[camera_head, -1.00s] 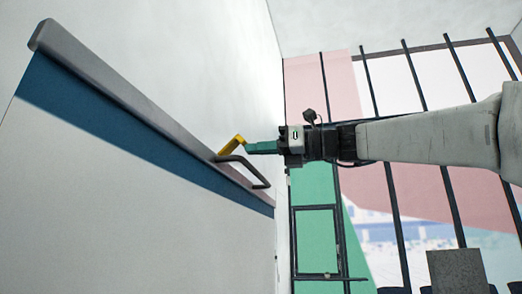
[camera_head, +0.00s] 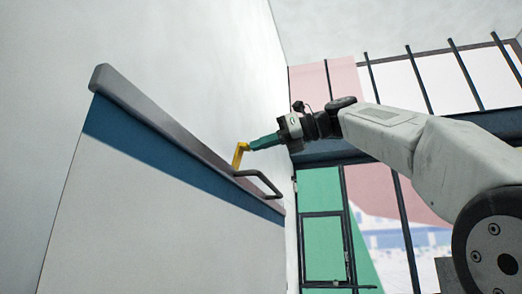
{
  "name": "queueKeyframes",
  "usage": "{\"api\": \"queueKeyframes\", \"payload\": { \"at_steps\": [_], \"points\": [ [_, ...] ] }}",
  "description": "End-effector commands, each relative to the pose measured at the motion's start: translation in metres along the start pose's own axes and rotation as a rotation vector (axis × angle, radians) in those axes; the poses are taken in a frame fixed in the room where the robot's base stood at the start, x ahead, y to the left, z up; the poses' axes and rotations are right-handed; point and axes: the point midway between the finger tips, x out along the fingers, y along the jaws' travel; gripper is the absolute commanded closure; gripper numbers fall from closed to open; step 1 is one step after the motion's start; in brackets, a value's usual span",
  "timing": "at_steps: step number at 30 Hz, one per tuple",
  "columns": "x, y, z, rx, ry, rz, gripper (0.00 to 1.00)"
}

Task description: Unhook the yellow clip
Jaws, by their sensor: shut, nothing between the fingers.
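The yellow clip (camera_head: 240,154) is a small bent piece at the grey top edge of a blue and white panel, near the left end of a dark handle (camera_head: 259,182). My gripper (camera_head: 252,145) has green fingers and comes in from the right. The fingers are shut, and their tips are at the top of the clip. I cannot tell whether they touch it. The clip's lower end meets the panel's edge by the handle.
The panel (camera_head: 150,195) has a grey rail (camera_head: 165,122) along its top and stands close to a white wall (camera_head: 190,50). A green door (camera_head: 322,240) and dark-barred windows are behind on the right. There is open room above the rail.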

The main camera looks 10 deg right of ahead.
Motion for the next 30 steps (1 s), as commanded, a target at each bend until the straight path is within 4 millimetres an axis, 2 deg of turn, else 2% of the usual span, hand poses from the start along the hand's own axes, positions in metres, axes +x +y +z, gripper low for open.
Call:
{"api": "queueKeyframes", "payload": {
  "at_steps": [12, 30],
  "points": [
    [0.016, 0.002, 0.017, -0.002, -0.001, 0.005, 1.0],
    [0.018, 0.002, 0.019, -0.001, -0.001, 0.004, 1.0]
  ]
}}
